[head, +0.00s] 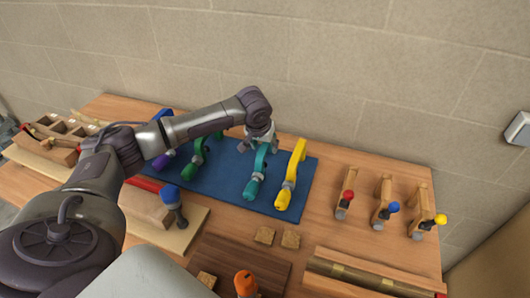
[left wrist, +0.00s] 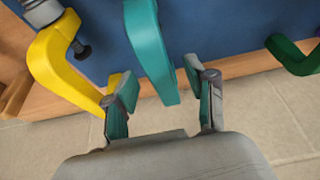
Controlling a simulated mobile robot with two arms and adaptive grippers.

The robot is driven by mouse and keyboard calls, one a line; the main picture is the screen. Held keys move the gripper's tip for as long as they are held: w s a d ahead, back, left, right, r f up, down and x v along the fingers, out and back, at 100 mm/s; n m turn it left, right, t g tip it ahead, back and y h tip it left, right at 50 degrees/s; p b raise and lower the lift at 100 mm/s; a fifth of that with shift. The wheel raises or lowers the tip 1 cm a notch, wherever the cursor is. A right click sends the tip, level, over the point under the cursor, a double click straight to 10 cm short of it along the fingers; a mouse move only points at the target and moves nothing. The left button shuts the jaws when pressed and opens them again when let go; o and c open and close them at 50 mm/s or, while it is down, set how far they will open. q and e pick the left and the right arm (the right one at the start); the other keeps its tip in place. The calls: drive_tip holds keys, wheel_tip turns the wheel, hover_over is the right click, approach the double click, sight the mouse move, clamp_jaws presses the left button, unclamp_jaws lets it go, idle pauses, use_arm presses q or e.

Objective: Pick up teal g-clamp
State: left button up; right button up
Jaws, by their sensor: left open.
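The teal g-clamp (head: 256,178) lies on the blue mat (head: 230,176), between a yellow clamp and the green ones. My left gripper (head: 262,136) is above its far end. In the left wrist view the teal g-clamp (left wrist: 149,50) reaches in between the two open fingers of my left gripper (left wrist: 162,102). I see a gap on each side, and the fingers are not closed on it. My right gripper is not in view.
The yellow clamp (head: 291,175) lies close by on the right; it also shows in the left wrist view (left wrist: 62,60). A green clamp (head: 199,152) and a purple one (head: 163,161) lie left. Wooden planes (head: 383,203) stand right. A wall (head: 350,80) is behind.

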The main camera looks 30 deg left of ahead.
use_arm(q)
drive_tip(key=shift+x, duration=1.25)
drive_tip(key=shift+r, duration=0.1)
clamp_jaws()
